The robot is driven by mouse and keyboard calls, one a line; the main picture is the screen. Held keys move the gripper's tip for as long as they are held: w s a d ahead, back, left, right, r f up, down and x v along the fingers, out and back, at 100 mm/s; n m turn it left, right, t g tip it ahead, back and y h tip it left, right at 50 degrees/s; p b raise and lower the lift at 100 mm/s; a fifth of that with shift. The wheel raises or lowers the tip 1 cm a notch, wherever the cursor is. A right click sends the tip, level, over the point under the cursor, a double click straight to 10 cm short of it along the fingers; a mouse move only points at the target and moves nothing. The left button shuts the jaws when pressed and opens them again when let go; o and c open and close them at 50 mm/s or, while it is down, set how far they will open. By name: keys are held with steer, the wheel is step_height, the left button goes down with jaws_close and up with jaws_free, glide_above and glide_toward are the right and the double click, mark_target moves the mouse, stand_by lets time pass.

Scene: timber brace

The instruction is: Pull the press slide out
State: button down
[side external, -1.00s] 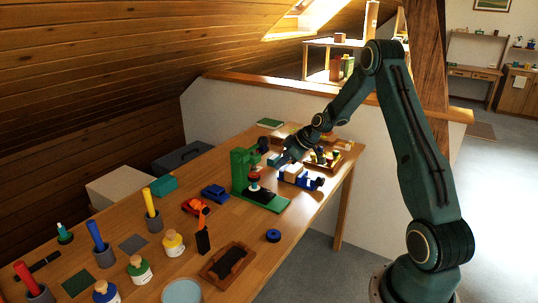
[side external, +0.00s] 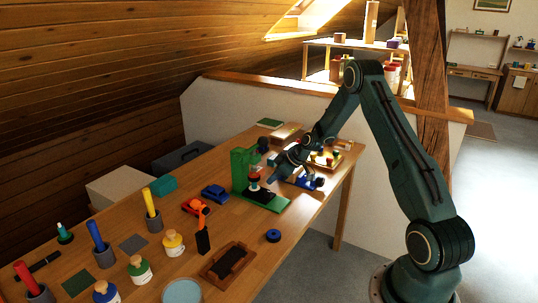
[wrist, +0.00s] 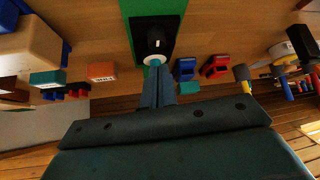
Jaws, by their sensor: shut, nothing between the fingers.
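The green press (side external: 242,168) stands on the table with a long green base (side external: 272,203) reaching towards the front right. A red-and-white part (side external: 254,180) sits under its head. In the wrist view a black block with a small knob (wrist: 154,40) lies on the green strip (wrist: 155,8), and a white round part (wrist: 149,60) is just below it. I cannot tell for sure which piece is the slide. My gripper (side external: 271,179) is shut and empty, just right of the press head. In the wrist view its closed fingers (wrist: 156,72) point at the white part.
A blue-and-white vise-like tool (side external: 305,181) and a tray with coloured pieces (side external: 326,159) stand right of the press.

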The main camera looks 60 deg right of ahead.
mark_target(258, 191)
steer(key=shift+x, duration=2.8)
steer(key=shift+s, duration=0.1)
steer(key=s, duration=1)
steer(key=shift+s, duration=0.4)
steer(key=shift+s+f, duration=0.1)
steer(key=shift+s, duration=0.45)
steer(key=shift+s, duration=0.2)
steer(key=w+v, duration=0.1)
steer(key=v, duration=0.8)
steer(key=shift+s+r, duration=0.3)
steer(key=shift+r, duration=0.4)
